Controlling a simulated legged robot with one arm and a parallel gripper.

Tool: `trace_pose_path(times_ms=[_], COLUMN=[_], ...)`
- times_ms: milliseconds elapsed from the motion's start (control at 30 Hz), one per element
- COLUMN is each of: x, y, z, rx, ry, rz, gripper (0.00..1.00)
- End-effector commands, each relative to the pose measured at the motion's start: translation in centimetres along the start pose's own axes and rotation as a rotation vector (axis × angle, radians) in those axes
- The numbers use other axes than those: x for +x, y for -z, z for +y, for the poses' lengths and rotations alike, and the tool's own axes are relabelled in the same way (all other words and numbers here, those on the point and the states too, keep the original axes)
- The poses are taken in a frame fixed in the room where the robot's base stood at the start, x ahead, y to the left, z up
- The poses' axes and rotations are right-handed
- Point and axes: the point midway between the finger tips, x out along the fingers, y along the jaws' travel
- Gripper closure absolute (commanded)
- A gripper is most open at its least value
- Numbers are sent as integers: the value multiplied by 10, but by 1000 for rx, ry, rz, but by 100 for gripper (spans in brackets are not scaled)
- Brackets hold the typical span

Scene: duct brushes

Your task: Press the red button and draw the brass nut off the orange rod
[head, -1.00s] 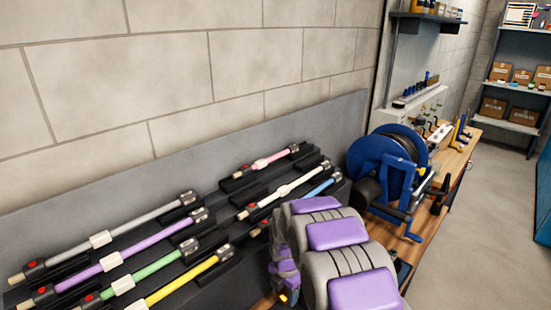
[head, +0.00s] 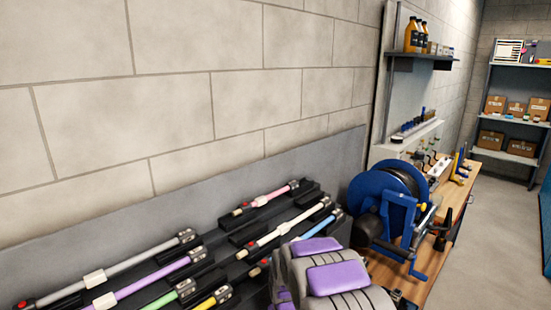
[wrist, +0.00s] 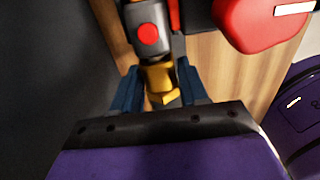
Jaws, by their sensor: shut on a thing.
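In the wrist view, the two blue fingers of my gripper (wrist: 158,90) are shut on the brass nut (wrist: 159,77), one on each side. Just beyond the nut is a dark grey housing with a round red button (wrist: 148,34) on its face. The button is not covered by my fingers. I cannot make out the orange rod in either view. In the head view, my purple and grey arm fills the bottom middle, and my gripper is hidden.
In the wrist view, a red rounded part (wrist: 260,24) sits right of the housing. In the head view, several coloured rods, such as a pink rod (head: 270,197), lie on dark holders at left. A blue reel (head: 385,200) stands on the wooden bench (head: 457,203) at right.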

Motion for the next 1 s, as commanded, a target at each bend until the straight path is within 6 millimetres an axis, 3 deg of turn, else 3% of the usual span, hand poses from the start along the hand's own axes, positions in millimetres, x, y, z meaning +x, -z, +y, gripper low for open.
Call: trace_pose_path(times_ms=[1000], x=[-1], y=[28], z=[1], rx=[-1], ry=[-2], rz=[-1], gripper=[100])
